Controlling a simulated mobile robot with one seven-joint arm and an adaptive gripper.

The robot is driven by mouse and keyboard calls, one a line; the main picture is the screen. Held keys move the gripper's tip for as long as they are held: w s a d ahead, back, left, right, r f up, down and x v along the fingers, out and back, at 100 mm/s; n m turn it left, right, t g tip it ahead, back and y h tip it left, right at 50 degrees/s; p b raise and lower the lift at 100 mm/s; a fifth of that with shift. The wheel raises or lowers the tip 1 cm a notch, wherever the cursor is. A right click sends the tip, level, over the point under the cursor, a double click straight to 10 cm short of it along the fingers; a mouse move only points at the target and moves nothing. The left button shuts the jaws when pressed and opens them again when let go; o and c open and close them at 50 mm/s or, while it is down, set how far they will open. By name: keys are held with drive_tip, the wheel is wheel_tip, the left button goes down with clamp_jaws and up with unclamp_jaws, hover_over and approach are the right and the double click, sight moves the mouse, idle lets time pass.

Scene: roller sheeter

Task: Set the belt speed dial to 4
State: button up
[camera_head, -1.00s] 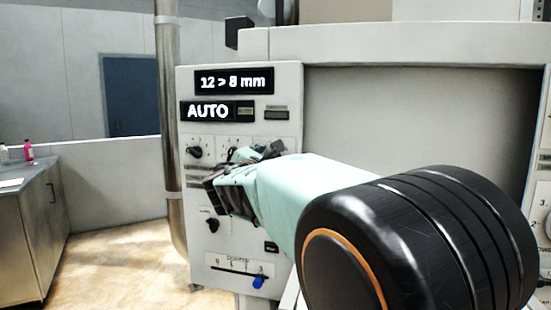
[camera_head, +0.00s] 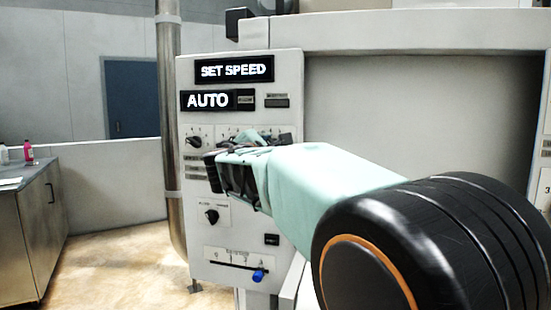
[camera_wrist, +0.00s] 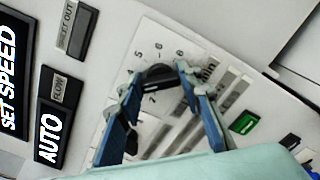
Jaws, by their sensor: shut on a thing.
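The machine's control panel (camera_head: 290,85) stands ahead, with a display (camera_head: 234,69) reading SET SPEED and another (camera_head: 207,100) reading AUTO. My gripper (camera_head: 232,160) is at the panel's upper row of dials and hides part of that row. In the wrist view my gripper (camera_wrist: 160,76) is shut on a black dial knob (camera_wrist: 157,75), one finger on each side. Printed numbers ring the dial, a 5 among them. The fingers cover part of the scale, and I cannot tell which number the knob points at.
Another black knob (camera_head: 195,142) is left of my gripper, and a lower one (camera_head: 211,216) is below it. A slider with a blue handle (camera_head: 259,275) is near the panel's bottom. A green button (camera_wrist: 243,122) shows in the wrist view. A steel pipe (camera_head: 169,120) stands left of the panel.

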drive_tip(key=shift+f+m+b, duration=0.15)
drive_tip(key=shift+m+b, duration=2.05)
drive_tip(key=shift+b, duration=0.1)
drive_tip(key=o, duration=1.2)
drive_tip(key=shift+c, duration=0.2)
drive_tip(key=shift+s, duration=0.1)
drive_tip(key=s+a, duration=0.2)
drive_tip(key=s, duration=0.9)
drive_tip(key=shift+s+a, duration=0.15)
drive_tip(key=shift+s, duration=0.2)
